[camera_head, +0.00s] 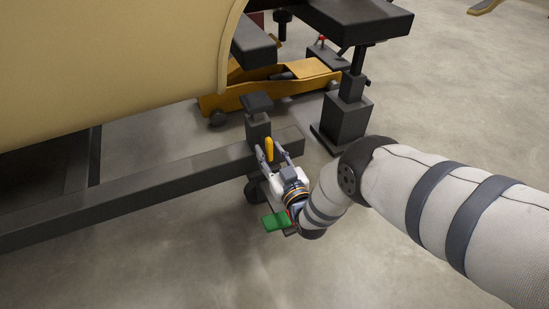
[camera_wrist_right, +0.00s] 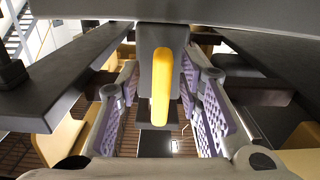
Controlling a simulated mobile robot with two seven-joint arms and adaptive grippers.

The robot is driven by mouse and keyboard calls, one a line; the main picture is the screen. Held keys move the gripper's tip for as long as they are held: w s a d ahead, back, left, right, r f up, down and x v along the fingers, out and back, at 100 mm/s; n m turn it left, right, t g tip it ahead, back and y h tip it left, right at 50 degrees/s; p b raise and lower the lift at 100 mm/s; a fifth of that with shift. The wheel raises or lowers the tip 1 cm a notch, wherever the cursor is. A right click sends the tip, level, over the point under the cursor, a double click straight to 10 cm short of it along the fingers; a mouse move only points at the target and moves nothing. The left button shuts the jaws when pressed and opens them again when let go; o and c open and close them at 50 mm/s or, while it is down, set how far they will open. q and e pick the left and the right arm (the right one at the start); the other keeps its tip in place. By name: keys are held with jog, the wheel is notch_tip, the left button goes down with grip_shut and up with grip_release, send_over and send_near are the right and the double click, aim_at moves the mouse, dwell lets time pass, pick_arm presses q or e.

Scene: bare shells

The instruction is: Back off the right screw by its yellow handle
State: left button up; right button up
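The yellow handle (camera_head: 268,149) stands upright on the side of a dark screw post (camera_head: 258,128) near the right end of a dark beam. In the right wrist view the yellow handle (camera_wrist_right: 161,85) hangs in the middle, in front of a grey block. My right gripper (camera_head: 272,155) reaches the handle from the front. Its two fingers with purple pads (camera_wrist_right: 160,100) stand on either side of the handle, with a visible gap on each side. The right gripper is open and holds nothing. My left gripper is in neither view.
A large tan curved shell (camera_head: 110,70) fills the upper left above the dark beam (camera_head: 120,197). An orange jack (camera_head: 270,92) and a dark stand (camera_head: 346,115) are behind the post. Bare concrete floor (camera_head: 120,275) lies in front.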

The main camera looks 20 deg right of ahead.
jog(key=s, duration=1.1)
jog(key=shift+s+d, duration=0.2)
jog(key=shift+s, duration=0.15)
